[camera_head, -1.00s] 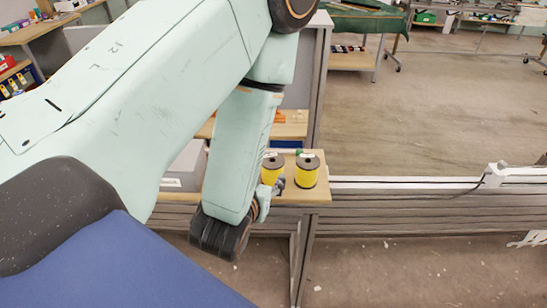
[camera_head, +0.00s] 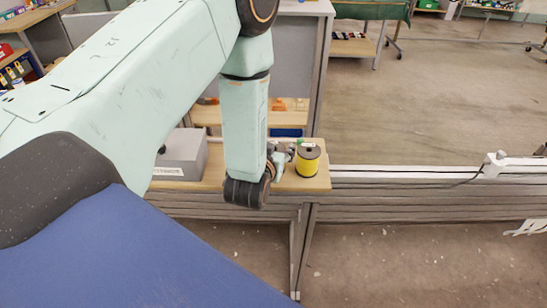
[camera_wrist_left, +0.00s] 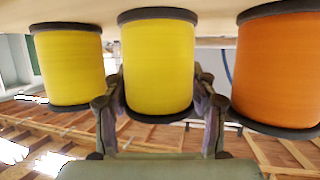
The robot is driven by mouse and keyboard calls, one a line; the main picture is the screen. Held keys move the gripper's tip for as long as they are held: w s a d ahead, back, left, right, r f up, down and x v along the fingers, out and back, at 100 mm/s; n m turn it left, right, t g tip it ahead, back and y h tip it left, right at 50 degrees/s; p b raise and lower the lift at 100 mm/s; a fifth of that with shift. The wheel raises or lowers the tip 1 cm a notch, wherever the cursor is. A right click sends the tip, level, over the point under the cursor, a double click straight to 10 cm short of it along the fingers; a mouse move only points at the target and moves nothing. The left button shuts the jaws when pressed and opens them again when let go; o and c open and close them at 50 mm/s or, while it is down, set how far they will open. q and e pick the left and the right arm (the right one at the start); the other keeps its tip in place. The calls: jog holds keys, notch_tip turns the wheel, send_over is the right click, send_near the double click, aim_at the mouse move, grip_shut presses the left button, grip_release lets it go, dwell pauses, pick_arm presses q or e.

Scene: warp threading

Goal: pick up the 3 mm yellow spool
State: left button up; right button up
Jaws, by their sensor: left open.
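A yellow spool (camera_head: 308,161) with dark flanges stands upright on the small wooden shelf at its right end. My left gripper (camera_head: 281,153) is just left of it, at the end of the pale green arm. In the left wrist view, a yellow spool (camera_wrist_left: 158,65) sits between the two open fingers of this gripper (camera_wrist_left: 160,108). Whether the fingers touch it I cannot tell. A second yellow spool (camera_wrist_left: 70,68) is to its left and an orange spool (camera_wrist_left: 282,70) to its right. No size marking is readable. My right gripper is not in view.
The wooden shelf (camera_head: 318,182) ends just right of the spool. A grey box (camera_head: 182,160) stands on it at the left. A white rail (camera_head: 405,172) runs right from the shelf. The floor beyond is open.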

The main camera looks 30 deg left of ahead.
pick_arm(q)
jog(key=shift+x, duration=0.95)
jog(key=shift+s+d+r, duration=0.1)
jog(key=shift+s+d, duration=0.05)
jog(key=shift+s, duration=0.1)
jog(key=shift+c, duration=0.6)
jog(key=shift+w, duration=0.1)
jog(key=c, duration=0.8)
jog(key=shift+c, duration=0.7)
